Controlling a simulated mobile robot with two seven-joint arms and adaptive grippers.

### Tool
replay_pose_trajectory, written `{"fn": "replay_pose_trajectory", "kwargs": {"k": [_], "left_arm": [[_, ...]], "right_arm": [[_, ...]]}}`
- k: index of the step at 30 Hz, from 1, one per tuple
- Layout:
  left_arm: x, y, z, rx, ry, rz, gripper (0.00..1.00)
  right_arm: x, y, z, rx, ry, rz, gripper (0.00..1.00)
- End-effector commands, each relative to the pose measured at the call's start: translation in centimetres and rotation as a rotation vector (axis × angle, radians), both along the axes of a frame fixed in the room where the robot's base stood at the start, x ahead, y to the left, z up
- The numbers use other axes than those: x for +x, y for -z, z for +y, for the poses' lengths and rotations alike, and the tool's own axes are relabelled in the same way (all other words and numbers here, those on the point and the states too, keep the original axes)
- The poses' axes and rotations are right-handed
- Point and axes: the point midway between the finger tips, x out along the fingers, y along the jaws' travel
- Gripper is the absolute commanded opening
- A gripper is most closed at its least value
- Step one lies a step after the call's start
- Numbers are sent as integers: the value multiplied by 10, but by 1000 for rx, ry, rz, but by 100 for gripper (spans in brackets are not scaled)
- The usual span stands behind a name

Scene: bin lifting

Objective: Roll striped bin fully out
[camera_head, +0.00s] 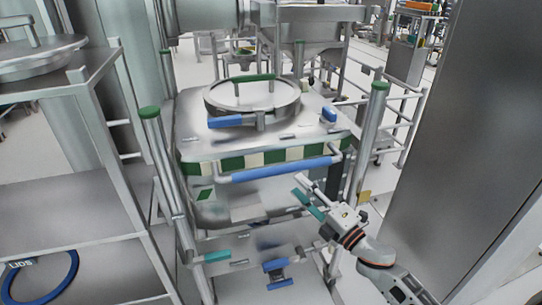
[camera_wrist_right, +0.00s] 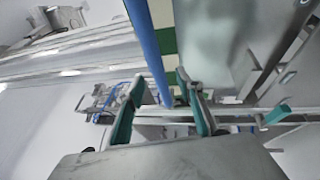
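The striped bin (camera_head: 225,163) is a metal container with a green and cream band, standing in a metal frame in the middle of the head view. A round lid (camera_head: 252,97) with a green handle is on its top. A blue handle bar (camera_head: 282,169) runs across its front; it also shows in the right wrist view (camera_wrist_right: 148,45). My right gripper (camera_head: 303,189) is just below and in front of the bar's right half. Its teal-padded fingers (camera_wrist_right: 163,108) are apart in the wrist view, with the bar's end appearing between them; I cannot tell contact. My left gripper is not in view.
A metal shelf (camera_head: 70,210) stands at the left, with a blue ring marked LIDS (camera_head: 40,285) on it. A frame post (camera_head: 368,135) stands right of the bin. A large grey panel (camera_head: 460,120) closes off the right. Pale floor shows between post and panel.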

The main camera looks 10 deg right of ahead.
Motion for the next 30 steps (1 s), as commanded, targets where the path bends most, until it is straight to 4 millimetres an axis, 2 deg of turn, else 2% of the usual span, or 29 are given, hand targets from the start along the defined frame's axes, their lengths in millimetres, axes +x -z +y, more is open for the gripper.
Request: {"fn": "replay_pose_trajectory", "kwargs": {"k": [5,18,23,30], "left_arm": [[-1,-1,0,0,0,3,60],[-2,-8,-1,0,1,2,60],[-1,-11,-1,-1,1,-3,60],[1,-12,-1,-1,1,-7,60]], "right_arm": [[9,-7,4,-22,-5,-19,36],[63,-18,29,-20,-3,-17,36],[71,-18,32,-19,-3,-15,36],[72,-18,33,-19,-3,-15,36]]}}
